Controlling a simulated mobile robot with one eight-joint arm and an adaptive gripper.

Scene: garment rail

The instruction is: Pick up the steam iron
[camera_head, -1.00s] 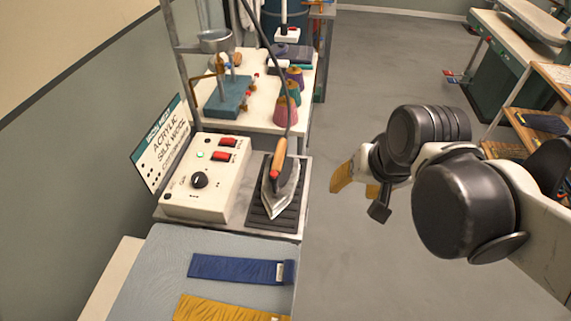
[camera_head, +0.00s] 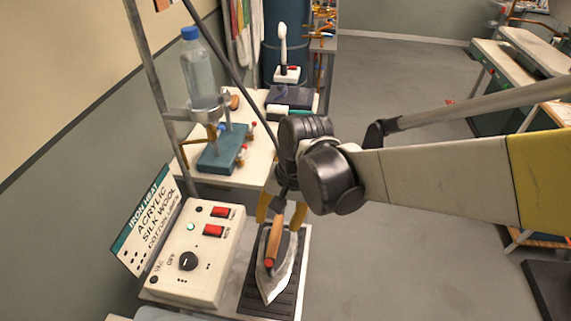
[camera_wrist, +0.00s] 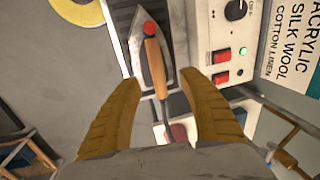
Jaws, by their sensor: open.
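The steam iron (camera_head: 280,270) has a grey metal soleplate and a wooden handle with a red button. It rests on a dark ribbed pad (camera_head: 252,296) beside the control box. It also shows in the wrist view (camera_wrist: 152,52), tip pointing up. My gripper (camera_head: 281,212) is at the far end of the iron's handle. In the wrist view my gripper's two yellow fingers (camera_wrist: 160,88) are spread, one on each side of the handle's rear part, with gaps on both sides. Nothing is held. In the head view my wrist and arm hide part of the fingers.
A control box (camera_head: 195,250) with red switches and a dial stands just left of the iron, with a sign (camera_head: 147,222) behind it. A cable rises from behind the iron. A water bottle (camera_head: 199,75) hangs above the back table.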

